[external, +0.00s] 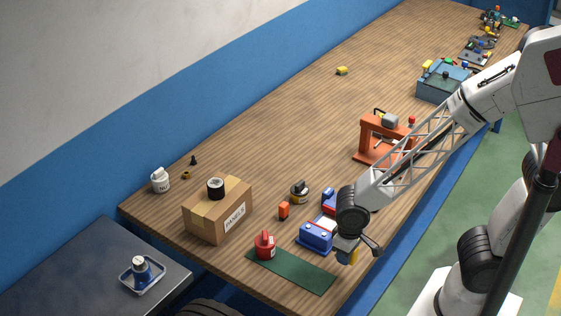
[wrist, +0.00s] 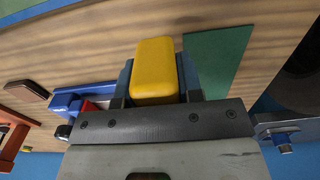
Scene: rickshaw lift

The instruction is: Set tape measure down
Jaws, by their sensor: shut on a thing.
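My gripper (external: 347,250) is shut on the yellow tape measure (wrist: 154,70), which sits between the two fingers in the wrist view. The gripper is at the front edge of the wooden bench (external: 270,110), to the right of the green mat (external: 300,275). The mat also shows beside the tape measure in the wrist view (wrist: 220,60). Whether the tape measure touches the bench cannot be told.
A blue tool (external: 316,237) stands close left of the gripper. A red can (external: 265,245) is at the mat's left end. A cardboard box (external: 205,222) with a black roll (external: 215,188) is further left. An orange press (external: 375,140) stands behind. The bench middle is mostly clear.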

